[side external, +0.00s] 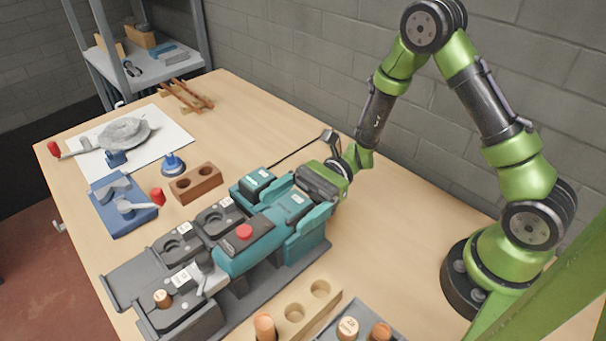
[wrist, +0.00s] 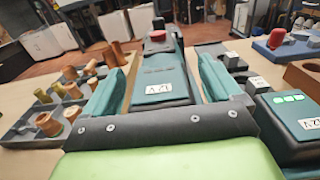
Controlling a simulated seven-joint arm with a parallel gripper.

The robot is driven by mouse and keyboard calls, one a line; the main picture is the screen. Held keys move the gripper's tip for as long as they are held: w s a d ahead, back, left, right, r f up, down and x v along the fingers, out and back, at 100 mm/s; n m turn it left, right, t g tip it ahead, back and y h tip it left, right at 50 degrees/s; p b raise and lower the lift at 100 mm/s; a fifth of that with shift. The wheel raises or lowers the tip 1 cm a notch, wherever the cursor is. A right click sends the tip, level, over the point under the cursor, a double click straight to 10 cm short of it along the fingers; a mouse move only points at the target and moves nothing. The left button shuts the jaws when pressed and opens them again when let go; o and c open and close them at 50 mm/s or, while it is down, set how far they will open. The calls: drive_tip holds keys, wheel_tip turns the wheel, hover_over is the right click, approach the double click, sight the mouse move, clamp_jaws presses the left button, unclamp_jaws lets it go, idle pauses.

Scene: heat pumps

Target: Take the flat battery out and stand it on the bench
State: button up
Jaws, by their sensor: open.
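The battery (side external: 292,203), a teal block, sits at the near end of the teal machine (side external: 225,259) with the red button. In the wrist view the battery (wrist: 160,88) carries a white label and a row of dark, unlit bars. My gripper (wrist: 158,62) is open, with one teal finger on each side of it and a gap showing on both sides. The side view shows my gripper (side external: 280,224) low over this end; its fingers partly hide the battery. A second teal battery (side external: 257,181) stands beside it; in the wrist view this one (wrist: 288,112) shows green lights.
Dark docks (side external: 180,243) with round recesses lie left of the machine. A brown two-hole block (side external: 195,183) and a blue tray (side external: 120,208) stand on the bench (side external: 235,110). A holed wooden block (side external: 320,289) and a tray of copper parts are in front. The back bench is mostly clear.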

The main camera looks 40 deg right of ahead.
drive_tip(key=c, duration=1.3)
drive_tip(key=shift+c, duration=0.2)
drive_tip(key=shift+r, duration=0.1)
